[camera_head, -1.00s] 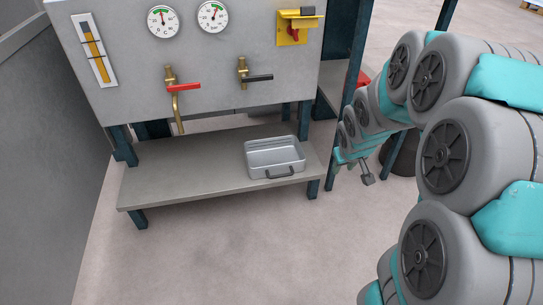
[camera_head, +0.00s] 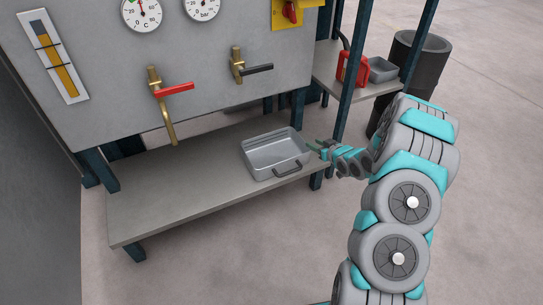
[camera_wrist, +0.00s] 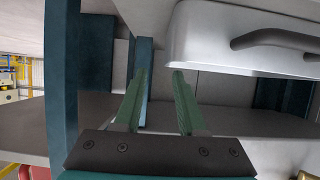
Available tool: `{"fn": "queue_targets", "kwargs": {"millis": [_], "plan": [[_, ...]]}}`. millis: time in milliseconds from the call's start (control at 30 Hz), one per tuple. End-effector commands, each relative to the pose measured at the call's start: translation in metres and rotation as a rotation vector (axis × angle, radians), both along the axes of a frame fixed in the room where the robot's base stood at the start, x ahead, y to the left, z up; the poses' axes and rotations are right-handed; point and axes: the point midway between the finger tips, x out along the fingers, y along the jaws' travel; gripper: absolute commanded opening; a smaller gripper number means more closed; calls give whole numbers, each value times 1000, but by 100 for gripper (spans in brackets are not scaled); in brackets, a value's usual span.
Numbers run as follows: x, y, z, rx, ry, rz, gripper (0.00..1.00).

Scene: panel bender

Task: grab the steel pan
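The steel pan (camera_head: 272,156) is a shallow open rectangular tray with a dark handle (camera_head: 286,169) on its front side. It sits on the right part of the low grey shelf (camera_head: 190,195). My gripper (camera_head: 318,149) is close to the pan's right end in the head view. In the wrist view, the two green fingers of my gripper (camera_wrist: 157,75) are apart with nothing between them. The pan (camera_wrist: 225,60) shows at upper right there, its corner close to the right fingertip. Whether they touch I cannot tell.
A panel above the shelf carries gauges, a red-handled valve (camera_head: 173,90) and a black-handled valve (camera_head: 255,69). A blue post (camera_head: 353,75) stands behind my gripper. A red can (camera_head: 352,68) and a grey tray (camera_head: 382,70) sit on a side shelf. The shelf's left part is bare.

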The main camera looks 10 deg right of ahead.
Motion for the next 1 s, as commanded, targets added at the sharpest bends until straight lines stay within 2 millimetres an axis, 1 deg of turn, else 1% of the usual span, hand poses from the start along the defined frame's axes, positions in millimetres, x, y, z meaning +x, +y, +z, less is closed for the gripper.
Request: {"fn": "queue_targets", "kwargs": {"millis": [33,167,267,567,733,900,1000], "plan": [[0,0,-5,9,-10,4,40],[1,1,-9,24,-30,11,40],[7,4,-12,26,-33,14,40],[32,16,-22,23,-31,14,40],[50,28,-32,24,-28,14,40],[65,31,-36,23,-31,12,40],[67,31,-37,24,-31,11,40]]}}
